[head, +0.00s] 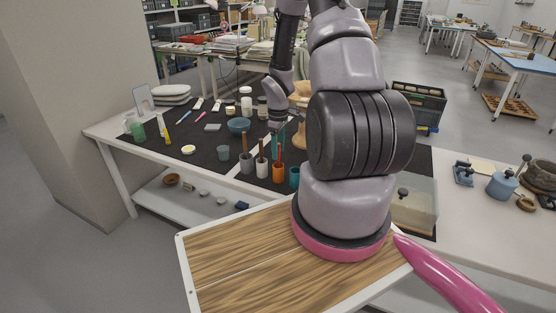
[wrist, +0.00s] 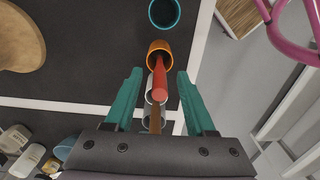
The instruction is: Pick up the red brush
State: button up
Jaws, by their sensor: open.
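The red brush (wrist: 160,82) stands in an orange cup (wrist: 158,47), its handle pointing up toward the wrist camera. In the head view the brush handle (head: 281,147) rises from the orange cup (head: 278,174). My gripper (wrist: 158,78) is open, with one teal finger on each side of the red handle in the wrist view. I cannot tell how far the fingertips are above or around it. No contact shows. In the head view my gripper (head: 275,138) is over the row of cups and partly hidden.
A white cup (head: 262,168) and a grey cup (head: 246,165), each with a brown handle, stand left of the orange cup. A teal cup (head: 294,178) stands at its right. A blue bowl (head: 238,125) is behind. The dark mat (head: 205,150) has free room at left.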

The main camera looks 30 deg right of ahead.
jog(key=shift+f, duration=0.75)
grip_shut()
